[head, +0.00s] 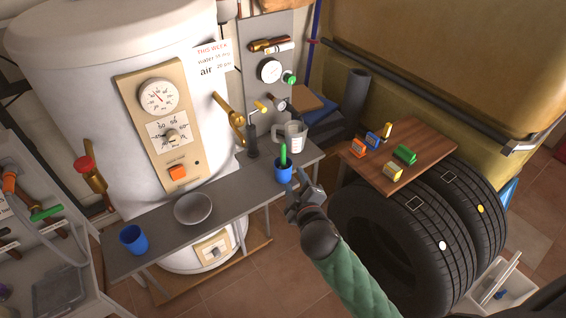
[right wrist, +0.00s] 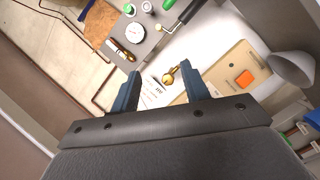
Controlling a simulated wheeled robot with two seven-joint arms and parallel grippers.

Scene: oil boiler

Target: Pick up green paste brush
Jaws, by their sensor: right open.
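The green brush (head: 283,154) stands upright in a blue cup (head: 283,173) near the right end of the grey bench; only its green upper part shows, and its lower end is hidden in the cup. My right gripper (head: 301,187) is just right of and in front of the cup, apart from the brush. In the right wrist view its two fingers (right wrist: 162,88) are spread with nothing between them. My left gripper is not in view.
A clear measuring jug (head: 296,138) stands behind the cup. A grey bowl (head: 193,209) and another blue cup (head: 133,239) are further left on the bench (head: 238,197). A wooden board (head: 428,146) with small coloured blocks lies on tyres at the right.

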